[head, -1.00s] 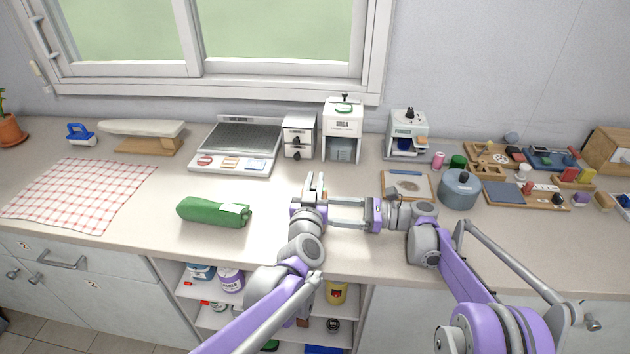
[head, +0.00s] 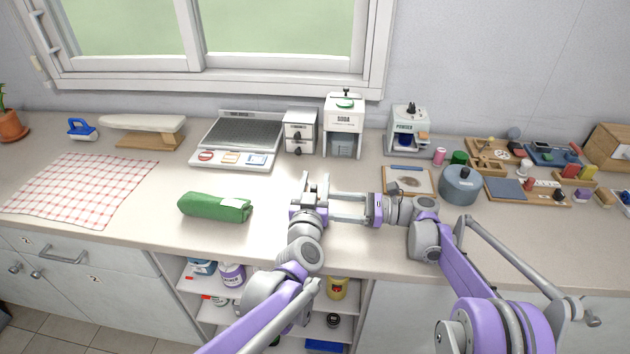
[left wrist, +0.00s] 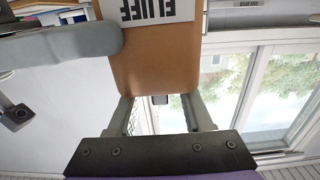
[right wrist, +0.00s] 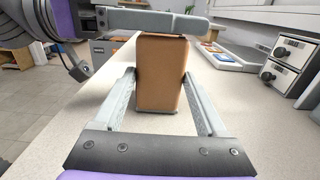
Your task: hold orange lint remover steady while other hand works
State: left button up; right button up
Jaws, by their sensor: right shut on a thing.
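The orange lint remover (right wrist: 162,85) shows in the right wrist view as an upright orange-brown block. In the left wrist view (left wrist: 155,68) it carries a white label reading FLUFF. In the head view it is mostly hidden behind my grippers. My right gripper (head: 334,206) comes in from the right, shut on its sides. My left gripper (head: 315,182) is at the same spot, its fingers spread around the remover and looking open. One left finger crosses close to the remover's top in the right wrist view.
A green rolled bundle (head: 213,207) lies left of my grippers. A grey-topped appliance (head: 240,141), small drawers (head: 299,132) and a SODA dispenser (head: 342,126) stand behind. A round grey pot (head: 460,186) and a board (head: 407,181) lie right. Counter between bundle and grippers is clear.

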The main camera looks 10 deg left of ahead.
pick_arm(q)
jog(key=s, duration=1.2)
pick_arm(e)
jog(key=o, duration=1.2)
jog(key=shift+d, duration=0.1)
